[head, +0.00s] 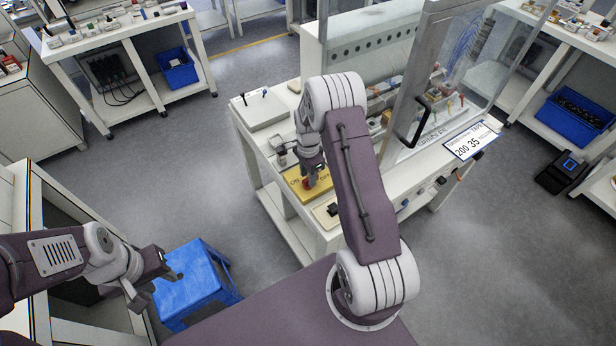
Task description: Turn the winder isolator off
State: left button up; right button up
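The winder isolator is a yellow plate (319,187) marked ON at its left and OFF at its right, on the near end of the white machine bench. Its red knob (307,183) shows in part under my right gripper (308,178). The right gripper points down at the knob, its fingertips at or very close to it. I cannot tell whether they grip it, and the knob's exact angle is hidden. My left gripper (157,287) is at the lower left, away from the isolator, with its fingers spread and nothing between them.
A blue stool (195,285) stands on the floor beyond my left gripper. A pale flat box (262,110) lies on the bench behind the isolator.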

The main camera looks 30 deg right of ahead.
notch_tip(320, 180, up, 8)
jog(key=shift+b, duration=0.4)
